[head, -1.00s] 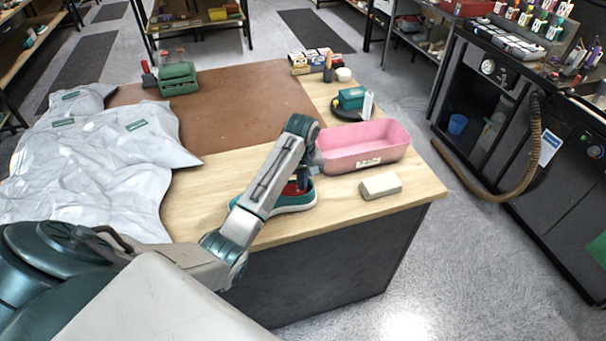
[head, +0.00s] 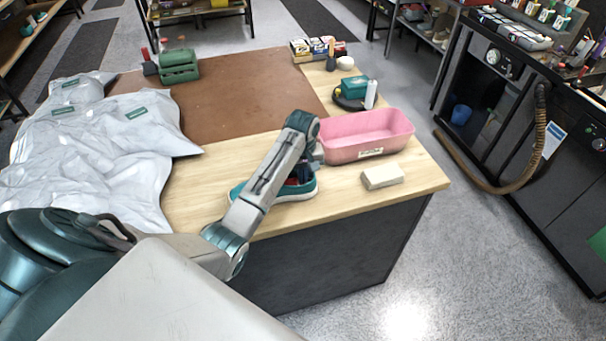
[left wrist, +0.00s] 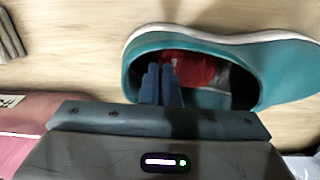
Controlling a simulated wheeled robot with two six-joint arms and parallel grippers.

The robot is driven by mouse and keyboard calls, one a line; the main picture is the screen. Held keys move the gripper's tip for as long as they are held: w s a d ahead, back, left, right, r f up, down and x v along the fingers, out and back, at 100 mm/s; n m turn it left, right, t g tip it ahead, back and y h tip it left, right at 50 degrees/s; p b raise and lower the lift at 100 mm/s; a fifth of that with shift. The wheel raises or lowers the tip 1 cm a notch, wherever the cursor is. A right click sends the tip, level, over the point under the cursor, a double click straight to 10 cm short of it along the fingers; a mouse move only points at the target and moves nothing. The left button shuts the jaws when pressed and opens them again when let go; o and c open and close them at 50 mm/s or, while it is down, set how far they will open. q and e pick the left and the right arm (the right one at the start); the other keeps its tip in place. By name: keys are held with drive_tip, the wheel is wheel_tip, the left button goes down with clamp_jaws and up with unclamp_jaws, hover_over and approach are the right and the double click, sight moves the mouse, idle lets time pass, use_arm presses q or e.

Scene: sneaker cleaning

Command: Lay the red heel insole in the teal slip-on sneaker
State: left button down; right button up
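The teal slip-on sneaker (head: 279,194) lies on its sole near the front edge of the wooden table. In the left wrist view its teal rim (left wrist: 285,67) surrounds a dark opening. The red heel insole (left wrist: 197,68) shows inside that opening, at the heel end. My left gripper's blue fingers (left wrist: 162,85) are close together, reach into the opening and appear shut on the insole's near edge. In the head view my left forearm hides part of the sneaker, and only a little red shows beside the gripper (head: 302,172). My right gripper is not in view.
A pink bin (head: 366,152) stands close to the right of the gripper. A cream block (head: 382,177) lies in front of it. Grey-white bags (head: 90,150) cover the table's left side. A brown mat (head: 235,95) leaves free room behind.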

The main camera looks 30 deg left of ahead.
use_arm(q)
drive_tip(key=shift+f, duration=0.25)
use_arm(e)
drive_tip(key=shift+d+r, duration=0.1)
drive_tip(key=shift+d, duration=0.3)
use_arm(q)
drive_tip(key=shift+f, duration=0.2)
